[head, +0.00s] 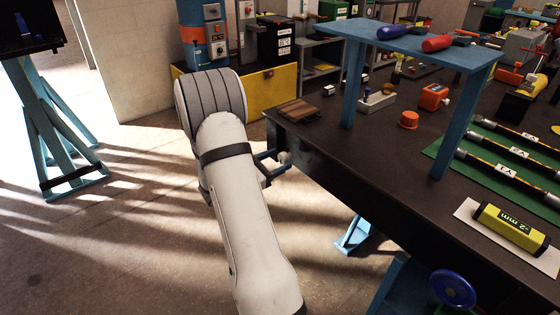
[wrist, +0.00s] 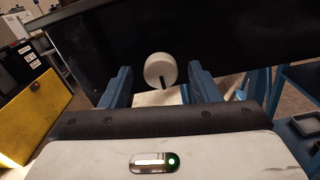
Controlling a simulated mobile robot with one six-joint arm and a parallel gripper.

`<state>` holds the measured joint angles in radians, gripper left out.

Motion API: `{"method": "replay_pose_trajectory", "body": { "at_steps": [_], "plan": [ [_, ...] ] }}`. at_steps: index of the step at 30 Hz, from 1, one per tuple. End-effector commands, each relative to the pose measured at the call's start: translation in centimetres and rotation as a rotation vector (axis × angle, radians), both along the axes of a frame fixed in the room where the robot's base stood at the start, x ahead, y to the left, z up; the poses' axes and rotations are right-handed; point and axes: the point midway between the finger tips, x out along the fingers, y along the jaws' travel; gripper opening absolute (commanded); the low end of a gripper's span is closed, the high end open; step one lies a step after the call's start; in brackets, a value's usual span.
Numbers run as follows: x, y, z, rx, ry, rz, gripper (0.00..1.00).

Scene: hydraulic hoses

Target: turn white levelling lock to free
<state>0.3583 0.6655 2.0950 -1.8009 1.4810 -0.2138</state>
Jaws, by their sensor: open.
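The white levelling lock (wrist: 160,71) is a round white knob on the dark side of the bench. A black mark on its face points down, tilted slightly right. In the wrist view my gripper (wrist: 160,80) is open, with one blue finger on each side of the knob. A gap shows on the left, a smaller one on the right; I cannot tell whether the fingers reach around it. In the head view the knob (head: 285,157) shows at the tips of my gripper (head: 275,162), by the bench's left edge.
The dark bench (head: 330,150) carries a blue raised shelf (head: 400,40), an orange cap (head: 408,120) and hoses on a green mat (head: 455,175). A yellow gauge (head: 510,228) reads "-2 mm". A blue handwheel (head: 454,289) sits at the bench front.

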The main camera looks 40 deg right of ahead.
Motion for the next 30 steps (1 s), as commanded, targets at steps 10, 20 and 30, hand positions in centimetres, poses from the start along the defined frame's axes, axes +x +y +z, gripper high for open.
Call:
{"method": "replay_pose_trajectory", "body": {
  "at_steps": [10, 20, 30],
  "plan": [
    [-0.2, -2.4, 0.0, 0.001, 0.000, 0.000, 0.56],
    [-0.2, -2.3, 0.0, 0.002, 0.000, 0.001, 0.43],
    [-0.2, -2.3, 0.0, 0.002, 0.000, 0.002, 0.15]
  ]
}}
